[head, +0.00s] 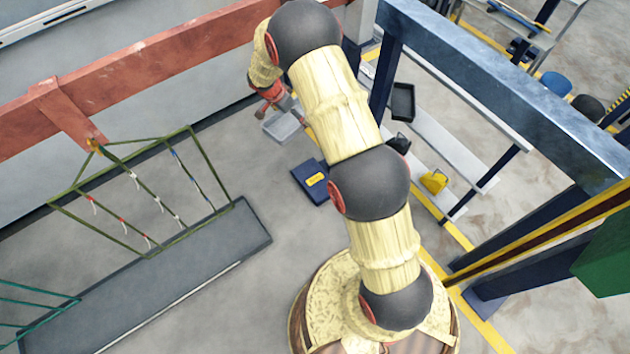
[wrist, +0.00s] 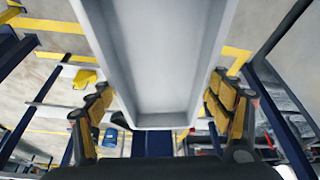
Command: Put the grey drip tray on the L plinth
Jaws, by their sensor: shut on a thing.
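The grey drip tray (head: 281,126) is a shallow, pale rectangular tray. My gripper (head: 275,98) is shut on it and holds it, with the arm stretched out. In the wrist view the tray (wrist: 158,70) fills the middle, with a yellow-padded finger of my gripper (wrist: 161,92) at each side. A dark blue plinth (head: 306,190) with a yellow label stands in front of the tray in the head view; the label is too small to read. A dark blue block (wrist: 152,146) shows past the tray's end in the wrist view, partly hidden.
A low shelf (head: 455,157) at the right bears a black tray (head: 403,101), a black item (head: 399,143) and a yellow item (head: 434,181). A blue frame (head: 490,80) stands over it. A green wire rack (head: 140,195) hangs from the red beam (head: 140,58) at left.

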